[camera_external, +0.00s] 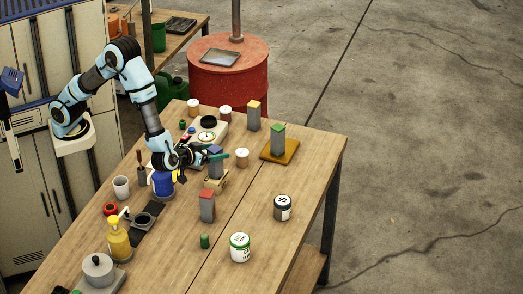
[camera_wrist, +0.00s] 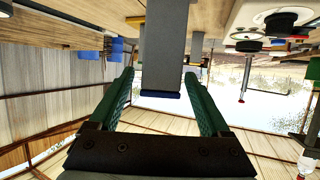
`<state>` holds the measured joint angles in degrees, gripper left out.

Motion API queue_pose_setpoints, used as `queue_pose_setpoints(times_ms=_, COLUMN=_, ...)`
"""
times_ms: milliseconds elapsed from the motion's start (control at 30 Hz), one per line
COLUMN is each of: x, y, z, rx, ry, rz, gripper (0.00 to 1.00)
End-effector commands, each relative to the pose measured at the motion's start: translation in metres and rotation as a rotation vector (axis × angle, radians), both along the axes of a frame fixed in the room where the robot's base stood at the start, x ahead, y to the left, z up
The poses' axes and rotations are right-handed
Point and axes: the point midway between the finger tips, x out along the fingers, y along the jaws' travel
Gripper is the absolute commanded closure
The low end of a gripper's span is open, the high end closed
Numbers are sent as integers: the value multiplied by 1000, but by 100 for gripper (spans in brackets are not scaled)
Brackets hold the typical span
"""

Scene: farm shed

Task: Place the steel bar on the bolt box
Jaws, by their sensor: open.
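Several upright grey bars with coloured ends stand on the wooden table. The blue-ended bar (camera_external: 216,166) stands on a small tan block (camera_external: 215,184). Its grey shaft and blue end show upside down in the wrist view (camera_wrist: 163,50). My gripper (camera_external: 217,156) is open, with its green fingers on either side of this bar and gaps showing on both sides in the wrist view (camera_wrist: 160,78). Other bars have a red end (camera_external: 207,207), a yellow end (camera_external: 254,117) and a green end (camera_external: 278,141). I cannot tell which object is the bolt box.
The green-ended bar stands on an orange-brown plate (camera_external: 292,154). A blue can (camera_external: 163,184), a yellow bottle (camera_external: 118,240) and a white cup (camera_external: 121,187) crowd the left side.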

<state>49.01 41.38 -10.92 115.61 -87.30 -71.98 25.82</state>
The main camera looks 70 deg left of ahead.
Motion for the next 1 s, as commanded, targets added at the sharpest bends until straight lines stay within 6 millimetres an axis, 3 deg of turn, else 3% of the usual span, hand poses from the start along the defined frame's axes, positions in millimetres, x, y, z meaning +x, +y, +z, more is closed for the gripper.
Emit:
queue_pose_setpoints(times_ms=200, x=-41, y=-18, z=16, rx=-3, ry=-1, rz=-3, gripper=19)
queue_pose_setpoints(times_ms=400, x=-66, y=-28, z=29, rx=-1, ry=-2, rz=-1, gripper=19)
queue_pose_setpoints(times_ms=600, x=-75, y=-31, z=33, rx=0, ry=0, rz=1, gripper=19)
queue_pose_setpoints(times_ms=1000, x=-75, y=-31, z=34, rx=0, ry=0, rz=1, gripper=19)
